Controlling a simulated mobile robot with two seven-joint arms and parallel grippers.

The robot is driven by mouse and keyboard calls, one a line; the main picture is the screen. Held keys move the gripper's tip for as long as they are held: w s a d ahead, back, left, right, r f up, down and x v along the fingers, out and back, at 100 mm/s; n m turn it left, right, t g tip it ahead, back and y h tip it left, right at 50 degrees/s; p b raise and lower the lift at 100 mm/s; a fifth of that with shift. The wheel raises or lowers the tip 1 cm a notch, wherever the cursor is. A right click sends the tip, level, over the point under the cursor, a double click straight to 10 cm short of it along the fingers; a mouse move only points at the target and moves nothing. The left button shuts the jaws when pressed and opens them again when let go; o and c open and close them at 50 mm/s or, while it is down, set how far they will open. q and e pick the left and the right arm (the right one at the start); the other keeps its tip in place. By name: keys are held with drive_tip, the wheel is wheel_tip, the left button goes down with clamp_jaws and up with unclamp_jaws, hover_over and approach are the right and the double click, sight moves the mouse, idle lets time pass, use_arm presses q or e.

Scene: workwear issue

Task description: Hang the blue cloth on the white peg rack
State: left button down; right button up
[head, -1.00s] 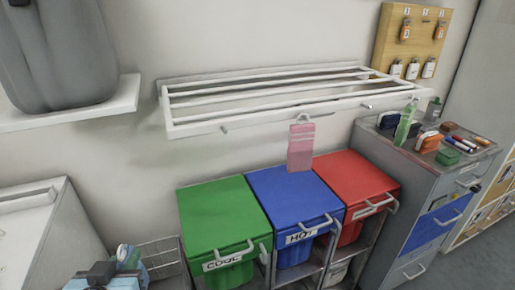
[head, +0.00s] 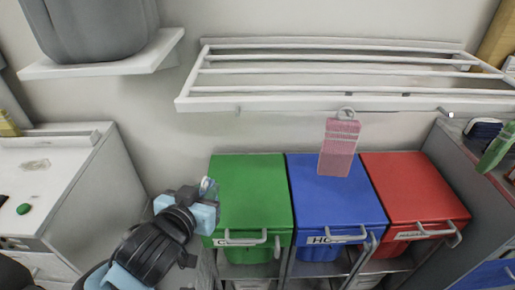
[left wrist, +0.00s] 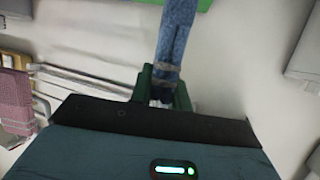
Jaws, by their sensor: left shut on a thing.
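The blue cloth (left wrist: 176,38) is pinched at one end between the dark green fingers of my left gripper (left wrist: 163,88) in the left wrist view. In the head view only a small bit of the cloth (head: 207,185) shows at the tip of my left gripper (head: 207,196), beside the green bin. The white peg rack (head: 290,104) is on the wall, above and to the right of this gripper. A pink cloth (head: 339,150) hangs from its middle peg; the left peg (head: 238,110) and right peg (head: 445,113) are bare. My right gripper is not in view.
Green (head: 250,190), blue (head: 330,195) and red (head: 412,190) lidded bins stand below the rack. A wall shelf (head: 110,62) with a grey container is at upper left, a white cabinet (head: 80,170) below it. A grey cabinet (head: 450,165) stands at right.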

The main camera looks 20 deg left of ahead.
use_arm(q)
drive_tip(key=shift+w+d+r, duration=0.15)
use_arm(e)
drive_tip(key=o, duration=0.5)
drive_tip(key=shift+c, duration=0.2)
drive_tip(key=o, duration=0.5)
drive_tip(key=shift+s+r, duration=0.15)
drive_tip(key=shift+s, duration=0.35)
use_arm(q)
drive_tip(key=d+r+m+g+h, duration=0.4)
drive_tip(key=d+r+m+h, duration=0.3)
drive_tip(key=d+m+h, duration=0.15)
drive_tip(key=s+d+r+m+g+h+p, duration=0.1)
drive_tip(key=s+r+m+g+h, duration=0.4)
drive_tip(key=r, duration=0.5)
drive_tip(key=shift+s+r+m+g, duration=0.2)
drive_tip(key=shift+s+m+g, duration=0.45)
drive_tip(key=shift+s, duration=0.4)
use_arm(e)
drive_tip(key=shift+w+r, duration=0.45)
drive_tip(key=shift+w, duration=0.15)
